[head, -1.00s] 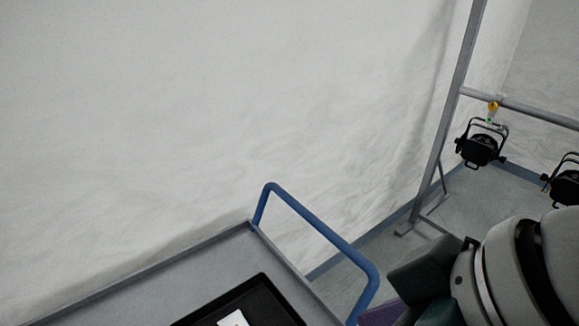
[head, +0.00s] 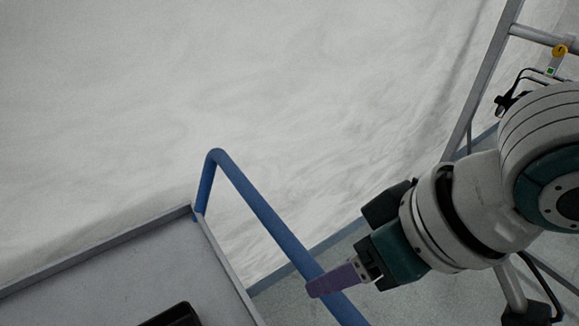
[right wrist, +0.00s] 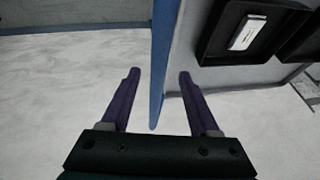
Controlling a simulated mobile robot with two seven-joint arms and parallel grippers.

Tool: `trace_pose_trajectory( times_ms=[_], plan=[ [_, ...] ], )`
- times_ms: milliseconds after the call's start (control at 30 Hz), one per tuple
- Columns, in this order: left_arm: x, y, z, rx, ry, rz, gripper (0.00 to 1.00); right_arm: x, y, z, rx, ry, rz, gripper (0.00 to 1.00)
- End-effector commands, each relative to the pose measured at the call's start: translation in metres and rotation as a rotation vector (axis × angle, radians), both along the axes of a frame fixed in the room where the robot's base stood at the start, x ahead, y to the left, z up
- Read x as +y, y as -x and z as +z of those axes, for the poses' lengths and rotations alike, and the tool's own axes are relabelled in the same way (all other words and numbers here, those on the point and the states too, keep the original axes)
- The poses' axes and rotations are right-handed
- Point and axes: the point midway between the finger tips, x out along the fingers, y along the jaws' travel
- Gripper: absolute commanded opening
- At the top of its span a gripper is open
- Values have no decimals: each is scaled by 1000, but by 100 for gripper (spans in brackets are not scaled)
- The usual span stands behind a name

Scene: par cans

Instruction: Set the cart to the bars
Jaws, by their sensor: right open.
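The cart (head: 120,270) is a grey-topped trolley at the lower left of the head view, with a raised blue handle (head: 255,205) at its right end. My right gripper (head: 312,290), with purple fingers, overlaps the lower part of the handle. In the right wrist view, the gripper (right wrist: 160,74) is open, and the blue handle (right wrist: 163,45) runs between its fingers without visible grip. A grey metal bar frame (head: 488,75) stands at the upper right, partly hidden by my arm. My left gripper is out of view.
A black tray (right wrist: 220,55) holding a white item (right wrist: 247,32) lies on the cart top. A lamp (head: 510,100) hangs from the frame, mostly behind my arm. A pale curtain (head: 150,100) fills the back. Grey floor (head: 280,300) shows beyond the handle.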

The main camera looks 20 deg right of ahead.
Motion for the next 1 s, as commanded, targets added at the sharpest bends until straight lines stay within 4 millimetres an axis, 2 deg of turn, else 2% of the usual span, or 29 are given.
trace_pose_trajectory(
  times_ms=[33, 200, 600, 1000],
  plan=[
    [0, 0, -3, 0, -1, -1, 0, 3, -3, -11, 2, 0, -2, 62],
    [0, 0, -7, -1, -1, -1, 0, 10, -9, -30, 0, 0, 0, 62],
    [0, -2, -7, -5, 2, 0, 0, 12, -12, -36, -2, 1, 1, 61],
    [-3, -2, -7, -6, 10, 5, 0, 12, -12, -36, -2, 1, 1, 16]
  ],
)
